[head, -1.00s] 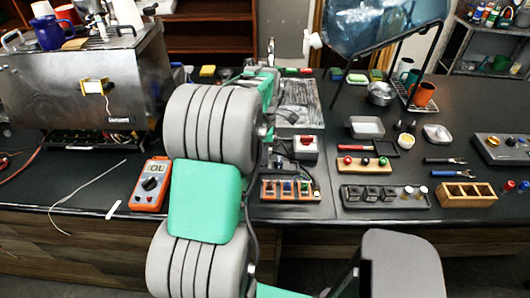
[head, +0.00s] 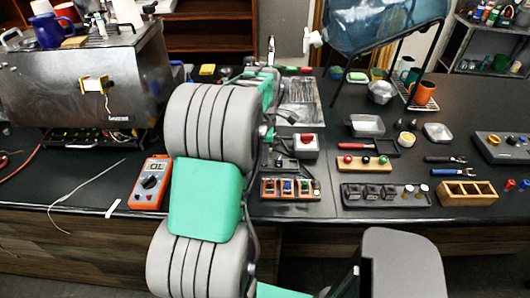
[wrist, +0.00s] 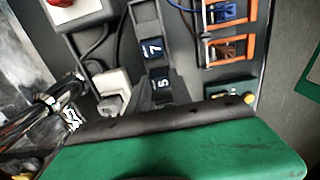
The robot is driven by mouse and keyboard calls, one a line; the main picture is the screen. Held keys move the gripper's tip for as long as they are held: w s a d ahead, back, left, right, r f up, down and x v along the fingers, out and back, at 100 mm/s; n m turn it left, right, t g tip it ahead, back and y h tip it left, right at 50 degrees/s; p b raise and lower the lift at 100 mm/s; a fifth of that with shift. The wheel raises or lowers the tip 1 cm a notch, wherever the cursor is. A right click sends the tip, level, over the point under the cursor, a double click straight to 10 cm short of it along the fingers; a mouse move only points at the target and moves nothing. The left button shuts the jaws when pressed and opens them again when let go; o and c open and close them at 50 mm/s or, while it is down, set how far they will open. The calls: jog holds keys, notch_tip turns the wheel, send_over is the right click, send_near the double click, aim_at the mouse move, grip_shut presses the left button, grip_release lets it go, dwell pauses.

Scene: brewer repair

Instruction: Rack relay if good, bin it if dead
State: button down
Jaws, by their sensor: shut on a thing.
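My gripper (wrist: 163,98) shows at the lower middle of the wrist view, its green and black body filling the bottom. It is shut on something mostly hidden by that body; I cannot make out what. Just beyond it is a dark strip (wrist: 146,22) with blue tiles marked 7 and 5. An orange-framed rack (wrist: 231,50) with blue and brown relay-like parts is at the upper right. In the head view this rack (head: 290,197) stands near the bench's front edge, right of my arm, which hides the gripper. The orange multimeter (head: 149,183) seems to read OL.
A box with a red button (head: 307,146) stands behind the rack. To the right are a dark tray (head: 428,201) with black blocks, a wooden box (head: 467,194) and a small metal tray (head: 366,126). The brewer (head: 70,85) stands at the left. Dark cables (wrist: 45,118) lie near my gripper.

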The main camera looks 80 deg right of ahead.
jog(key=shift+f, duration=0.2)
dwell(0.5)
jog(key=c, duration=1.1)
grip_release()
jog(key=shift+o, duration=0.2)
notch_tip(320, 180, up, 8)
jog(key=shift+f+b, duration=0.1)
jog(key=shift+b, duration=0.6)
